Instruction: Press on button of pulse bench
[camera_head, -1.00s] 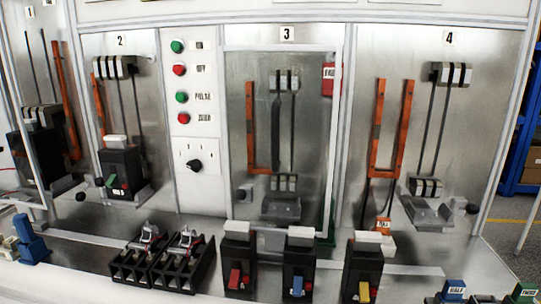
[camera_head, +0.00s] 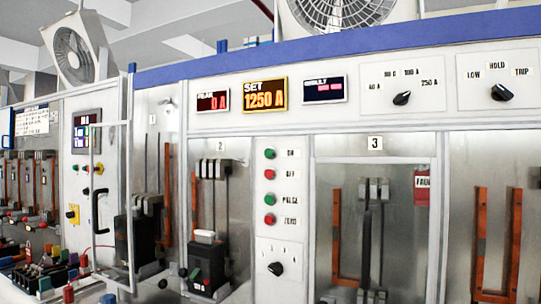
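The white button panel between bays 2 and 3 carries a green button (camera_head: 269,154) labelled ON at the top. Below it are a red button (camera_head: 270,174) labelled OFF, a green button (camera_head: 270,199) labelled PULSE and a red button (camera_head: 269,219) labelled ZERO. A black rotary knob (camera_head: 275,268) sits lower on the same panel. Above, the SET display (camera_head: 265,94) reads 1250 A. The display to its left (camera_head: 213,101) reads 0 A. The display to its right (camera_head: 324,89) shows dashes. Neither of my grippers is in view.
A black breaker (camera_head: 207,266) stands in bay 2. Bay 3 has a framed clear door (camera_head: 375,160) and a red tag (camera_head: 422,187). Two knobs (camera_head: 401,98) (camera_head: 503,92) sit at upper right. A black-handled door frame (camera_head: 98,212) stands out at left.

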